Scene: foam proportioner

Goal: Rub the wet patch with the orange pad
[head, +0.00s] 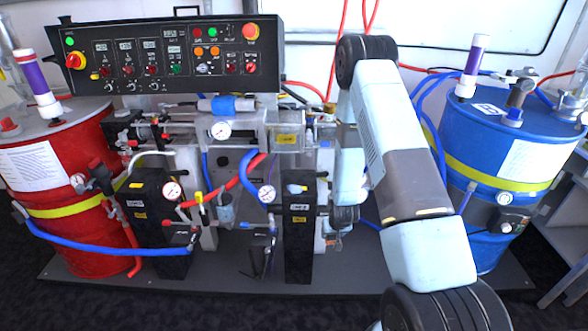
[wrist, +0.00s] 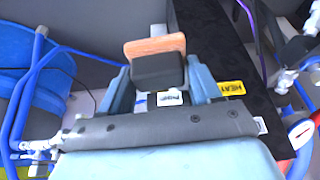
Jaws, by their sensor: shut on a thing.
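The orange pad (wrist: 155,46) shows in the wrist view as a flat orange face on a dark block-shaped holder (wrist: 158,69). My gripper (wrist: 159,78) is shut on this holder, with one pale blue finger on each side. The pad's orange side points away from the palm, over a grey surface beside a black panel. I cannot tell whether the pad touches anything. I cannot make out the wet patch in either view.
A blue drum (head: 510,150) stands on the right and a red drum (head: 70,170) on the left. A black control box (head: 165,58) is above. Gauges, hoses and black upright housings (head: 300,230) crowd the middle. Blue hoses (wrist: 30,85) run near my gripper.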

